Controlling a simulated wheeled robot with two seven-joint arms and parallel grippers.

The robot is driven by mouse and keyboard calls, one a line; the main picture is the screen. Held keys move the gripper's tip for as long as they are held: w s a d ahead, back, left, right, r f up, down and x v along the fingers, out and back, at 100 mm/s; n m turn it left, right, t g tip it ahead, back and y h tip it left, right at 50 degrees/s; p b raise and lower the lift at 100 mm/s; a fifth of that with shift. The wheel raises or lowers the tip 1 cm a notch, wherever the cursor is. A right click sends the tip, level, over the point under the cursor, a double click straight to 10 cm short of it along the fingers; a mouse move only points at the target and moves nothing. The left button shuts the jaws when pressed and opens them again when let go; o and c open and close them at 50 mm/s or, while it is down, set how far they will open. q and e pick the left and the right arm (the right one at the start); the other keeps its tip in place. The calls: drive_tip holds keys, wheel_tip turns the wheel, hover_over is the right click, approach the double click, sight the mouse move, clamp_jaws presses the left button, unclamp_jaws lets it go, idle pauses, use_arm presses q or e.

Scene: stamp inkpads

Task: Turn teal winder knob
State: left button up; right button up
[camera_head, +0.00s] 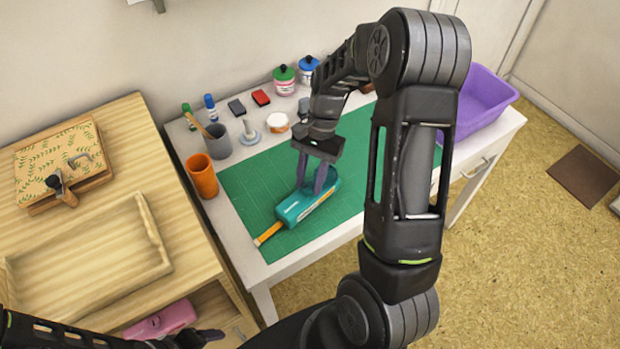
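A teal tool (298,207) lies on the green cutting mat (250,180), with a yellow-orange tip (268,233) at its lower left end. No separate knob can be made out on it. My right gripper (318,184) points down at the upper right end of the teal tool. Its two fingers stand apart, one on the near left side and one further right. Whether they press on a knob between them is hidden. My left gripper (212,335) is low at the bottom left, partly cut off, and its fingers are unclear.
On the white desk (262,272) stand an orange cup (203,178), a grey cup (217,143), inkpads and bottles at the back. A purple bin (485,92) is at the right. The wooden cabinet at left holds a tray (150,235) and box (60,160). My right arm hides the mat's right side.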

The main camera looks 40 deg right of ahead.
sight(315, 176)
drive_tip(key=shift+o, duration=0.3)
drive_tip(key=v, duration=0.7)
drive_tip(key=shift+w+d+r+b, duration=0.1)
drive_tip(key=shift+d+r+b, duration=0.05)
drive_tip(key=shift+r+b, duration=0.25)
